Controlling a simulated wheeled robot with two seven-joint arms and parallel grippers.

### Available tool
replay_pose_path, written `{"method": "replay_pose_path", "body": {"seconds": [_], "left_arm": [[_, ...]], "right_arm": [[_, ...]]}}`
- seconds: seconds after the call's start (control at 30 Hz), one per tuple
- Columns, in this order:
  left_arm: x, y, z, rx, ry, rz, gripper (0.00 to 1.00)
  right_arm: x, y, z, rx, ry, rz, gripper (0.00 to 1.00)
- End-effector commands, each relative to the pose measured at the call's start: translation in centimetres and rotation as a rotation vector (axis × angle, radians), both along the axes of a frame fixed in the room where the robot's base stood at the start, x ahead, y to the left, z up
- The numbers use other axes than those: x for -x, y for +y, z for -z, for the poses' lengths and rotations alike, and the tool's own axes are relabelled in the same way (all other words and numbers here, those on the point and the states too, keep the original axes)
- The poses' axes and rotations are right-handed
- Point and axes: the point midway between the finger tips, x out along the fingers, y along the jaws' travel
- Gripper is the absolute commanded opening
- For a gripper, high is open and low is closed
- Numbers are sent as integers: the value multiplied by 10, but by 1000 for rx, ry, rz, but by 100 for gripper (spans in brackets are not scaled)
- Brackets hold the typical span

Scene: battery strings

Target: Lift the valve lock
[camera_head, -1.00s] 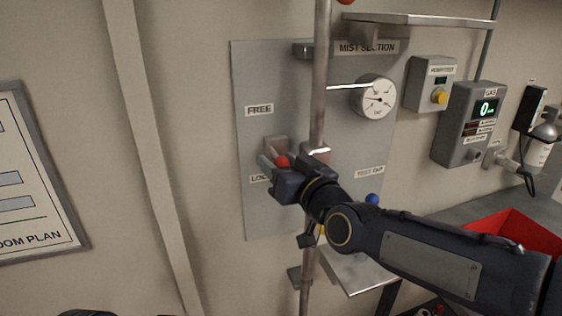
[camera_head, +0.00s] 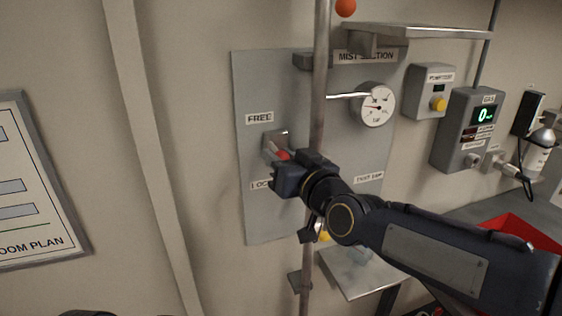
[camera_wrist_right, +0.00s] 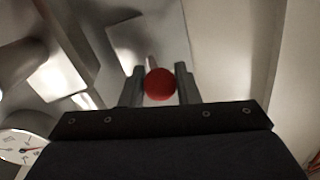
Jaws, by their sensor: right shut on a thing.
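The valve lock is a lever with a red ball knob (camera_head: 283,155) on a small grey mount (camera_head: 277,138), on the grey wall panel between the labels FREE (camera_head: 259,118) and LOCK, which is partly covered. My right gripper (camera_head: 276,162) is at the knob, just left of the vertical pipe. In the right wrist view the red knob (camera_wrist_right: 160,83) sits between the two fingers of my right gripper (camera_wrist_right: 160,80), which are shut on it. The lever behind the knob is mostly hidden. My left gripper is not in view.
A vertical pipe (camera_head: 319,85) runs close beside my right gripper. A pressure gauge (camera_head: 378,104) is right of it. A grey shelf plate (camera_head: 365,270) juts out below, and a red bin (camera_head: 515,232) stands at the right.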

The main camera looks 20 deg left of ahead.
Motion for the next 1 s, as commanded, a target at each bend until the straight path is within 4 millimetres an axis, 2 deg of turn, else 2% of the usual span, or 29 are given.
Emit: {"method": "replay_pose_path", "body": {"seconds": [0.03, 0.13, 0.17, 0.3, 0.67, 1.0], "left_arm": [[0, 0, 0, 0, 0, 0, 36], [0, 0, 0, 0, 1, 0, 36], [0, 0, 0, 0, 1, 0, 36], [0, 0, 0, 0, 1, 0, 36], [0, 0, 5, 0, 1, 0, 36], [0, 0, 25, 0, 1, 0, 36]], "right_arm": [[0, -1, -8, -14, -15, 3, 0], [0, -1, -9, -16, -17, 4, 0], [0, -1, -10, -16, -17, 4, 33], [0, -1, -8, -13, -14, 3, 50], [5, -6, -4, -10, -11, 3, 50], [43, -45, -4, -12, -13, 3, 50]]}}
